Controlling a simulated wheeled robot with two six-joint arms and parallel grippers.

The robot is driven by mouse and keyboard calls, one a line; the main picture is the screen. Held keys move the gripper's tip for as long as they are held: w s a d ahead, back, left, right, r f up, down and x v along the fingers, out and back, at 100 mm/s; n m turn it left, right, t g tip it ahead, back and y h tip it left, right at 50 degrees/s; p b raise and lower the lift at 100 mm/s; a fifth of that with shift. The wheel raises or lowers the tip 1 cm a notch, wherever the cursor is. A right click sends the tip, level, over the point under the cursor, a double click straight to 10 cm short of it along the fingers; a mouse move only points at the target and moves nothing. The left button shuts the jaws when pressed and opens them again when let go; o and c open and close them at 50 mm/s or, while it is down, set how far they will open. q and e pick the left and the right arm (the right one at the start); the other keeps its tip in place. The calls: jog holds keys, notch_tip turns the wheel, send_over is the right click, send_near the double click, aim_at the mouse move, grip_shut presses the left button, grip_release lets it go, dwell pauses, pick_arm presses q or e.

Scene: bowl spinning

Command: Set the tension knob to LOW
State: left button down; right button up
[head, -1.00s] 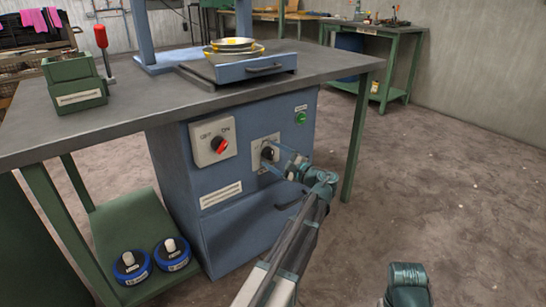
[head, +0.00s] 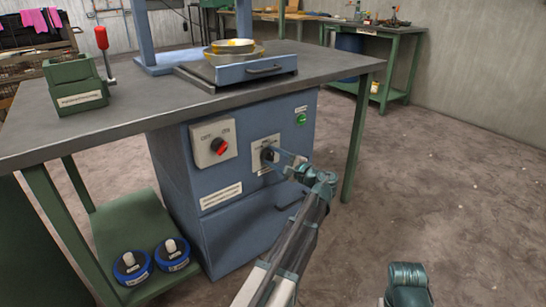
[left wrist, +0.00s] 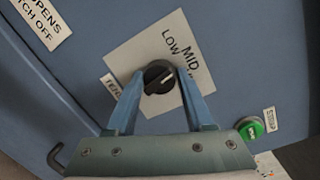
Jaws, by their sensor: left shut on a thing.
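The tension knob (left wrist: 152,88) is a round black dial with a white pointer line, on a pale plate (left wrist: 125,56) on the blue cabinet front. In the left wrist view the line slants up and right, roughly toward MID; LOW is printed to the left of MID. A third label is mostly hidden by a finger. My left gripper (left wrist: 158,78) has its two blue fingers closed on the sides of the knob. In the head view the left gripper (head: 274,158) reaches the knob plate (head: 257,143) from the right.
A red switch (head: 219,146) sits left of the knob plate, and a green button (head: 301,119) up and right. A cabinet handle is below. The worktop (head: 140,104) overhangs above, with bowls (head: 233,47) on a blue drawer tray. Open floor lies right.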

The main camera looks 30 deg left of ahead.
pick_arm(q)
jog(key=n, duration=0.4)
jog(key=shift+s+h+p, duration=0.1)
jog(key=shift+h+p, duration=0.2)
jog(key=shift+p, duration=0.1)
jog(key=shift+f+n, duration=0.1)
jog(key=shift+n, duration=1.2)
jog(key=shift+c, duration=1.4)
grip_release()
jog(key=shift+d+p, duration=0.15)
jog(key=shift+p, duration=0.15)
jog(key=p+v, duration=0.1)
jog(key=v, duration=1.2)
jog(key=shift+s+d+r, duration=0.2)
jog(key=shift+s, duration=0.1)
